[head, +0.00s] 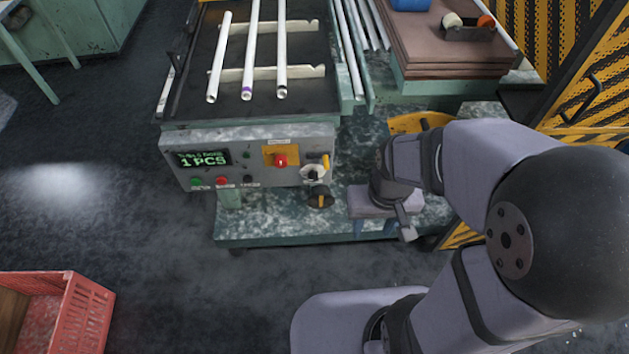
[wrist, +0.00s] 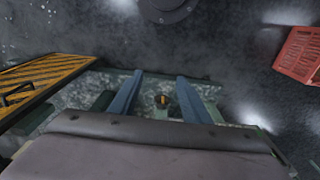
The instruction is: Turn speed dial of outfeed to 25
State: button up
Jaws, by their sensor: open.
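A black round dial with a yellow pointer (head: 319,197) sits at the lower right of the control panel (head: 240,160). A whitish plate with a dark knob (head: 313,173) is just above it. I cannot read any scale or label, so I cannot tell the dial's setting. My gripper (head: 375,229) points down to the right of the dial, apart from it, its blue fingers partly hidden by its own body. In the wrist view the fingers (wrist: 159,78) are spread with nothing held. A small dark knob with a yellow mark (wrist: 162,101) shows between them, farther off.
The panel has a green "1 PCS" display (head: 203,159), a red stop button on yellow (head: 281,160), and green and red buttons. Several white tubes (head: 249,60) lie above it. A red crate (head: 60,310) stands at lower left. Yellow-black guarding (head: 590,90) is at right.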

jog(key=w+a+f+m+t+b, duration=0.25)
jog(key=w+f+t+b, duration=0.2)
jog(key=w+f, duration=0.75)
jog(key=m+t+y+b, duration=0.3)
jog(key=t+b, duration=0.2)
jog(key=t, duration=0.4)
send_near(314, 179)
jog(key=shift+w, duration=0.7)
jog(key=shift+a+f, duration=0.15)
jog(key=shift+f, duration=0.15)
jog(key=shift+p+x, duration=0.65)
jog(key=shift+x, duration=3)
jog(key=c, duration=1)
